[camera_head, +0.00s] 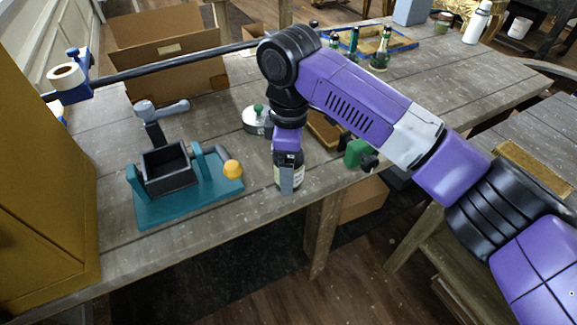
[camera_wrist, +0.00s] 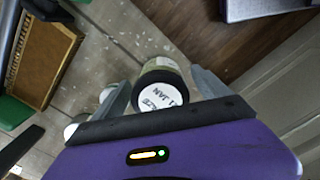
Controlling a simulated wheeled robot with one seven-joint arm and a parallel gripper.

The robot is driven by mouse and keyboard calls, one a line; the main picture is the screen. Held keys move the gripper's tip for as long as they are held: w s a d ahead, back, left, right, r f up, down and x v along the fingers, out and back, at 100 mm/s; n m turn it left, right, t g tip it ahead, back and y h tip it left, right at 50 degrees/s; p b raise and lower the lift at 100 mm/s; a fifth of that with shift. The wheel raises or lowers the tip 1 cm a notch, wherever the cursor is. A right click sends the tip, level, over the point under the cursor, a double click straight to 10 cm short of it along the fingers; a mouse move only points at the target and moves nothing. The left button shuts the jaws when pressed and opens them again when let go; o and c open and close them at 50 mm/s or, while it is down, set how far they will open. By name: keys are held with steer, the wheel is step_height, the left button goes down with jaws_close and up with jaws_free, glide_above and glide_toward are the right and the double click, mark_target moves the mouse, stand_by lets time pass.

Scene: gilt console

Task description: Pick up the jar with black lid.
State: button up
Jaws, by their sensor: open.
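The jar with black lid (camera_wrist: 158,92) stands between my gripper's two fingers in the wrist view. Its dark lid rim surrounds a white top with black lettering, and a little of its pale side shows. My gripper (camera_wrist: 160,78) is open, with one finger on each side of the jar. A gap shows on the right; I cannot tell whether the left finger touches. In the head view the jar (camera_head: 299,177) is near the table's front edge, partly hidden behind my gripper (camera_head: 288,180), which points down over it.
A teal fixture (camera_head: 190,205) with a dark box and an orange knob stands to the left. A round silver container with a green knob (camera_head: 257,120) is behind the jar. A brown tray (camera_head: 325,130) and a green object (camera_head: 356,152) lie to the right. Bottles (camera_head: 381,50) stand farther back.

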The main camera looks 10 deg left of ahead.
steer(key=shift+f, duration=0.5)
jaws_close()
steer(key=shift+r, duration=0.15)
step_height(320, 180, up, 20)
stand_by(0.6)
